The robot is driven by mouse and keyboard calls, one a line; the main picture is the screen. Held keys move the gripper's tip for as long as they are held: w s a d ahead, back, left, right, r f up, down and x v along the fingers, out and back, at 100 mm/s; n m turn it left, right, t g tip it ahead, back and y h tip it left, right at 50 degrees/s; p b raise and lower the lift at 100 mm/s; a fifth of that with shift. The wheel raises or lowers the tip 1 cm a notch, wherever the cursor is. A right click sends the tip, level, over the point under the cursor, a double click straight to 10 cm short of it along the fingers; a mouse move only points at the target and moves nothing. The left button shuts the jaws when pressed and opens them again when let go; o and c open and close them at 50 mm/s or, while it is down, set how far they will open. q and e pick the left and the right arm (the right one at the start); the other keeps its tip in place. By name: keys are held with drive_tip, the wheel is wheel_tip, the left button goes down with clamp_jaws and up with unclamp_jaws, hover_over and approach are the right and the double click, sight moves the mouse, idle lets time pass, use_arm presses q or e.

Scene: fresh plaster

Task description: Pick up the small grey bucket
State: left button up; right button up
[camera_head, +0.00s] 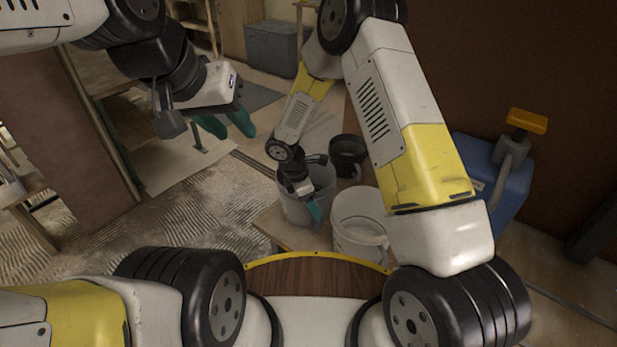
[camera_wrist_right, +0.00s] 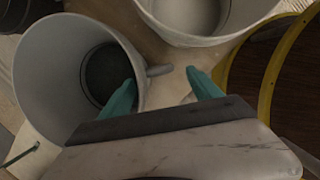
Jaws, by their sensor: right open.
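The small grey bucket (camera_head: 326,178) stands below my right arm in the head view, partly hidden by the right gripper (camera_head: 313,207). In the right wrist view the grey bucket (camera_wrist_right: 45,68) fills the left side, its mouth towards the camera and dark inside. My right gripper (camera_wrist_right: 163,86) is open there. One teal finger overlaps the bucket's mouth and the other is outside it, with part of the rim and a small grey lug between them. Contact cannot be told. My left gripper (camera_head: 228,125) hangs open and empty at upper left, away from the bucket.
A white bucket (camera_head: 347,238) stands close to the right of the grey one; it also shows in the right wrist view (camera_wrist_right: 205,38). A black bucket (camera_head: 347,150) is just behind. A blue container (camera_head: 508,190) stands at right. Textured floor (camera_head: 215,215) lies open at left.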

drive_tip(key=x, duration=0.4)
drive_tip(key=shift+w+r, duration=0.1)
drive_tip(key=shift+r, duration=0.05)
clamp_jaws()
